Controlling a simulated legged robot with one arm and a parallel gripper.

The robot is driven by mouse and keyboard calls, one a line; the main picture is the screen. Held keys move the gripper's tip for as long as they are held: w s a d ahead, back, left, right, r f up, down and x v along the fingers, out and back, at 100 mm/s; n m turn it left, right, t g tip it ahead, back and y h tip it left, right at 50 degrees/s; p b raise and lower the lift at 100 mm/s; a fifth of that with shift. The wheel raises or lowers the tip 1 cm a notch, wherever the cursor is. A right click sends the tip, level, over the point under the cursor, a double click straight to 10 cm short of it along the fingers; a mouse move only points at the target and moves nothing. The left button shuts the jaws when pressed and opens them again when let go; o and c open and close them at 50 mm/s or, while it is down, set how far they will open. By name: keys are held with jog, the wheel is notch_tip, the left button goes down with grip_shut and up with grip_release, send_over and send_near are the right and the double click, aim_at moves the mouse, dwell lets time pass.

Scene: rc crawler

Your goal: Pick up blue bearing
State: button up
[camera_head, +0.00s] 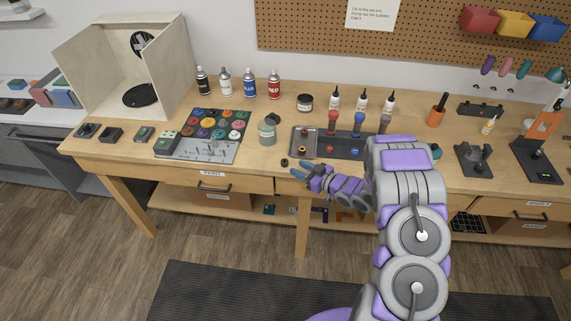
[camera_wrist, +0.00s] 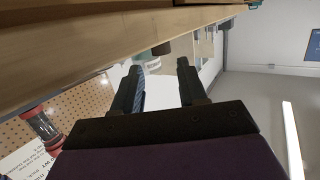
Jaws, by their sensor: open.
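My gripper (camera_head: 297,171) is at the front edge of the workbench, left of the picture's middle, with its dark blue fingers pointing left. In the wrist view my gripper (camera_wrist: 159,70) is open, with two dark fingers apart and nothing held between them. I cannot make out a blue bearing in either view. A small dark ring (camera_head: 284,162) lies on the bench just beyond the fingertips; its colour is too small to tell. A grey tray (camera_head: 312,132) behind my gripper holds a small yellow-orange ring (camera_head: 302,150) and a red-topped tool.
The wooden workbench (camera_head: 260,181) has its front edge right by my gripper; the wrist view shows this edge (camera_wrist: 95,70) close.

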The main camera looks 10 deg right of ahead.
aim_at(288, 163)
jog(key=shift+b+x, duration=0.5)
jog(key=shift+x, duration=2.3)
jog(key=shift+r, duration=0.1)
jog(key=shift+s, duration=0.1)
jog(key=shift+c, duration=0.2)
jog(key=shift+d, duration=0.1)
jog(key=shift+c, duration=1.4)
grip_shut()
